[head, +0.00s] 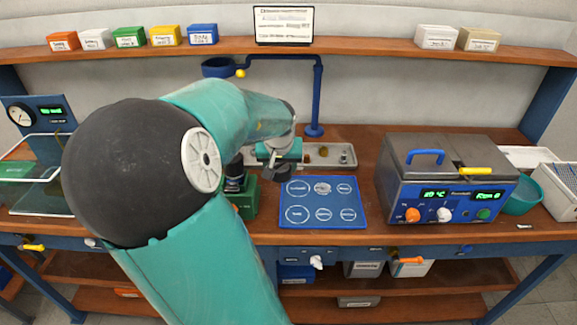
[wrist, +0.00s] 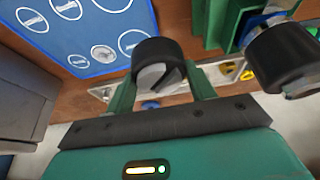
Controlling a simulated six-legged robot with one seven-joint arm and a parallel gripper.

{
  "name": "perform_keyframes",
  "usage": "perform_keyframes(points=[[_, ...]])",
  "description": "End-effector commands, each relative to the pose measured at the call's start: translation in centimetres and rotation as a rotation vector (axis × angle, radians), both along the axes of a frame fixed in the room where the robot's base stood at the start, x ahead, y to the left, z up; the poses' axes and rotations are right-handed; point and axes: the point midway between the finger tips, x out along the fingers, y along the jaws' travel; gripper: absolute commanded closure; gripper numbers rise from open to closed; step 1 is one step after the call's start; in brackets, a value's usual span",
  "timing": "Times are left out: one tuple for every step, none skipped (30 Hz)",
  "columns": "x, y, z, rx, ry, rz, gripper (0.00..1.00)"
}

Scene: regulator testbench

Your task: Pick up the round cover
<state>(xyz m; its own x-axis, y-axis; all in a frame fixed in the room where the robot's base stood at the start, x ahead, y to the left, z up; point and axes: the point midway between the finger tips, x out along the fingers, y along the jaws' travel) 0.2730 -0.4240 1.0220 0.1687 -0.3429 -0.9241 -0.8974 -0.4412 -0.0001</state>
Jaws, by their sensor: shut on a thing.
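The round cover (wrist: 153,58) is a short black cylinder with a grey inner face, seen in the wrist view between my two green fingers. My gripper (wrist: 162,84) is shut on it. In the head view my gripper (head: 273,168) is above the bench, just left of the blue mat's top edge, and the dark cover there is small and partly hidden. A green regulator block (head: 246,198) stands below and left of my gripper, partly hidden by my arm. In the wrist view a second black round part (wrist: 283,52) is at the right, apart from my fingers.
The blue mat (head: 322,221) has several white circle outlines, with a grey disc (head: 322,188) in the top middle one. A metal tray (head: 340,150) with small parts lies behind. A grey test unit (head: 445,165) stands right. A blue stand (head: 317,100) rises behind.

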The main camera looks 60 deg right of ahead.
Motion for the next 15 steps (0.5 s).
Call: perform_keyframes(points=[[0.3, 0.6, 0.2, 0.0, -0.001, 0.006, 0.68], [0.5, 0.8, 0.3, -0.001, -0.001, 0.007, 0.68], [0.6, 1.2, 0.5, -0.001, 0.0, 0.006, 0.68], [0.7, 1.4, 0.6, -0.001, 0.0, 0.006, 0.68], [0.7, 1.7, 0.7, -0.001, 0.0, 0.007, 0.68], [0.9, 2.0, 0.9, -0.001, -0.001, 0.007, 0.68], [0.9, 2.3, 1.0, 0.0, 0.0, 0.007, 0.68], [1.0, 2.5, 1.1, 0.0, 0.0, 0.007, 0.68], [1.1, 2.9, 1.2, -0.001, 0.001, 0.006, 0.68], [1.2, 3.1, 1.4, -0.001, 0.003, 0.005, 0.68], [1.3, 3.4, 1.5, -0.001, 0.003, 0.005, 0.68], [1.4, 3.7, 1.7, -0.002, 0.003, 0.006, 0.68], [1.5, 4.0, 1.8, -0.001, 0.002, 0.006, 0.68], [1.5, 4.2, 1.9, -0.001, 0.002, 0.005, 0.68], [1.6, 4.5, 2.1, 0.0, 0.001, 0.005, 0.68]])
